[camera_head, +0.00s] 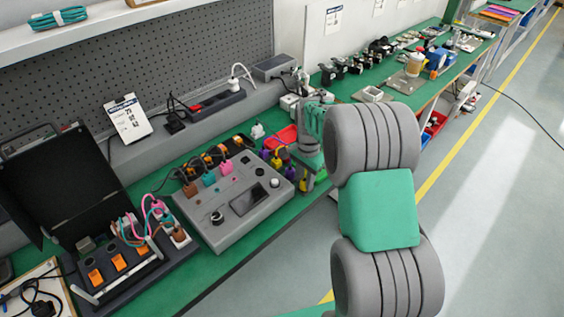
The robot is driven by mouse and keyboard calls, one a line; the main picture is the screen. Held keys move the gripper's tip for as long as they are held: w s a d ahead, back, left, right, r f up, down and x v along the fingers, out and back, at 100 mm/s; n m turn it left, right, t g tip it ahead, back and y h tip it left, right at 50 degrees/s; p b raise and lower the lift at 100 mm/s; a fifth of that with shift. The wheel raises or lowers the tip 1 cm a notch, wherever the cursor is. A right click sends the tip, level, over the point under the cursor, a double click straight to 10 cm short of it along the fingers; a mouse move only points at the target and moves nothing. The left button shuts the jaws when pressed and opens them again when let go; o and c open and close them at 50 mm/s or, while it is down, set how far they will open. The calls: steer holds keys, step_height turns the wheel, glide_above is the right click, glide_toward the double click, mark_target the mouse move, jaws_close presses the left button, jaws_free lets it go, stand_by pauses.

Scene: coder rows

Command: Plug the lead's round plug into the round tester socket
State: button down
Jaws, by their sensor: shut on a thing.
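The tester is a grey sloped box (225,213) on the green bench, with a dark screen, knobs and round fittings on its top. Brown, teal and pink plugs stand along its back edge. I cannot tell which fitting is the round socket. My gripper (307,172) is low over the bench, just right of the tester, beside small yellow and purple pieces. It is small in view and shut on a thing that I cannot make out. I cannot pick out the lead's round plug or trace its lead.
An open black case (66,190) with orange and white sockets stands left of the tester. A power strip (215,103) lies along the back ledge. My arm links cover the bench's front edge at right.

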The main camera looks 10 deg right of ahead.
steer(key=shift+r, duration=0.4)
stand_by(0.6)
steer(key=shift+r+p, duration=0.95)
steer(key=shift+r, duration=0.15)
steer(key=shift+r, duration=0.15)
step_height(320, 180, up, 9)
steer(key=p, duration=0.6)
steer(key=w+a, duration=0.3)
steer(key=a, duration=0.4)
steer(key=w+a, duration=0.3)
steer(key=a, duration=0.3)
steer(key=f+b, duration=0.1)
steer(key=f, duration=0.1)
steer(key=f+b, duration=0.1)
steer(key=f, duration=0.2)
steer(key=shift+s+a, duration=0.1)
steer(key=shift+s, duration=0.1)
steer(key=shift+f, duration=0.2)
steer(key=shift+f+b, duration=0.65)
steer(key=shift+f, duration=0.05)
